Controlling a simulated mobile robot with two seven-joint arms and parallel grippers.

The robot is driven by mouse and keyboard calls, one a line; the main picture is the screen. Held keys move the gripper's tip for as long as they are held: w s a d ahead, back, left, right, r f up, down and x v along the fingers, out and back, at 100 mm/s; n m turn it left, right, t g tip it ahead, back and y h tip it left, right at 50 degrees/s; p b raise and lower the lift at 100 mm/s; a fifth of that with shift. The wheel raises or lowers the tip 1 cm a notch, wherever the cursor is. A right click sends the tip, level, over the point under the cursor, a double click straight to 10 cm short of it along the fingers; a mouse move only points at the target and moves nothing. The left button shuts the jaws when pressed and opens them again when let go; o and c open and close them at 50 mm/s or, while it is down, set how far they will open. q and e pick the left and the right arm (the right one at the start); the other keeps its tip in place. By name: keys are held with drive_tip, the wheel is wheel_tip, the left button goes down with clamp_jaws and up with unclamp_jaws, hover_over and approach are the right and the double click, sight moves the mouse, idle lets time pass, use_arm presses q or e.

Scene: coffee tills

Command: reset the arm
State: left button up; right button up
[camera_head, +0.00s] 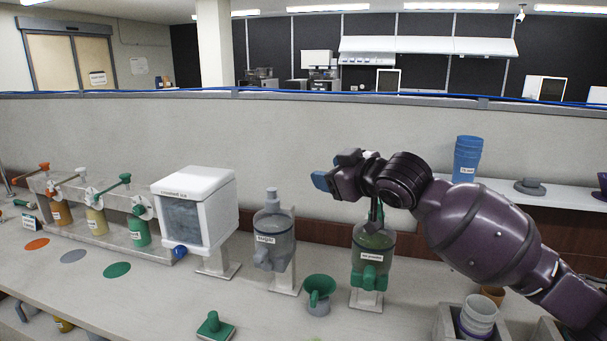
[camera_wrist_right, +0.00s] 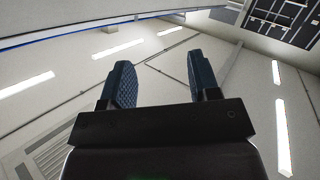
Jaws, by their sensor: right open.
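My right arm comes in from the right in the head view and reaches over the counter (camera_head: 120,300). Its gripper (camera_head: 335,170) is raised at the level of the dispenser tops, in front of the back wall, and points left and away. The green powder dispenser (camera_head: 372,255) is below and partly behind my right wrist. My left gripper does not show in either view.
A sugar dispenser (camera_head: 273,240), a white ice dispenser (camera_head: 195,205) and several pump bottles (camera_head: 138,228) stand along the counter. A green funnel cup (camera_head: 318,292) and a green tamper-like piece (camera_head: 214,327) are nearer. Blue cups (camera_head: 467,160) stand on a shelf; a cup holder (camera_head: 448,322) is front right.

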drive_tip(key=s+d+f+m+t+h, duration=0.15)
drive_tip(key=s+d+f, duration=0.35)
drive_tip(key=f, duration=0.5)
drive_tip(key=s+d+f+m+t+h, duration=0.15)
drive_tip(key=s+d+f, duration=0.3)
drive_tip(key=f, duration=0.55)
drive_tip(key=s+d+f+m+t+h, duration=0.1)
drive_tip(key=s+d+f+m+h, duration=0.25)
drive_tip(key=d+f, duration=0.45)
drive_tip(key=s+d+f+m+g+h, duration=0.1)
drive_tip(key=s+d+f+g, duration=0.1)
drive_tip(key=s+f, duration=0.8)
drive_tip(key=s+d+f+m+g+h+b, duration=0.1)
drive_tip(key=s+d+f+m+g+h, duration=0.1)
drive_tip(key=s+f, duration=0.9)
drive_tip(key=shift+s+d+g, duration=0.3)
drive_tip(key=shift+s+g, duration=0.1)
drive_tip(key=shift+s, duration=0.35)
